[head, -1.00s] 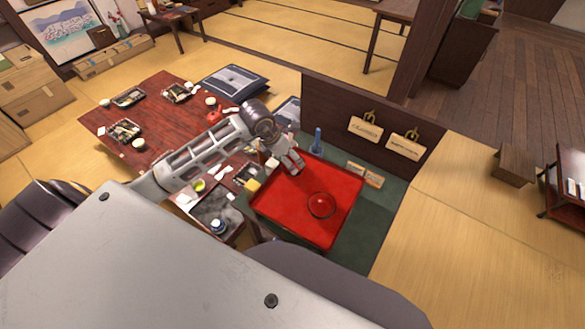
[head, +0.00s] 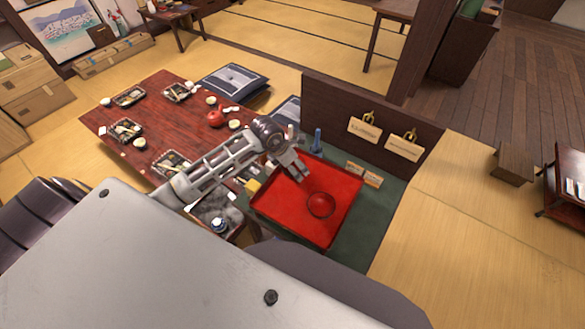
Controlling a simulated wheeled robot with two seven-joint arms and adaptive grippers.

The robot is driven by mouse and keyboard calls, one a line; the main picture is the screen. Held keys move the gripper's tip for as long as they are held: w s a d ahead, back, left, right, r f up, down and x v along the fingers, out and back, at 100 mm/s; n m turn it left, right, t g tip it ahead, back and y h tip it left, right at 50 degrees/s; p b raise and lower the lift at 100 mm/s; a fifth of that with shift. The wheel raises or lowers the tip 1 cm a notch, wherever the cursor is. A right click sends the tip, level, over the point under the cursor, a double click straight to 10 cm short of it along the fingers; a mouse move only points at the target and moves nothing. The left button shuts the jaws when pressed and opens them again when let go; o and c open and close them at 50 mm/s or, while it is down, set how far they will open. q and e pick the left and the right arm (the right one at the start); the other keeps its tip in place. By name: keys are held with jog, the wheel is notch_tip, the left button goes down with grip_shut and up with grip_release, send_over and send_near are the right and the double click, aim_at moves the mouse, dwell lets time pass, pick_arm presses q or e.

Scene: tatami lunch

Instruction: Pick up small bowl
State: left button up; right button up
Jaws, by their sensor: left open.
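A small red bowl (head: 321,205) sits on the large red tray (head: 290,218), right of the tray's middle. The tray lies on a dark green surface (head: 358,238). My left gripper (head: 303,176) is open and empty above the far part of the tray, with its fingers pointing down toward the bowl. It is apart from the bowl, up and to the left of it in the picture. My right gripper is not in view.
A dark upright panel with two hanging signs (head: 363,130) stands behind the green surface. A blue bottle (head: 317,140) and a small wooden holder (head: 364,173) stand beyond the tray. A low red table (head: 150,113) with dishes lies left.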

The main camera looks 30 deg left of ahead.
pick_arm(q)
jog(key=shift+c, duration=1)
jog(key=c, duration=0.9)
jog(key=shift+r+b, duration=0.85)
jog(key=shift+r, duration=4.2)
jog(key=shift+w, duration=0.15)
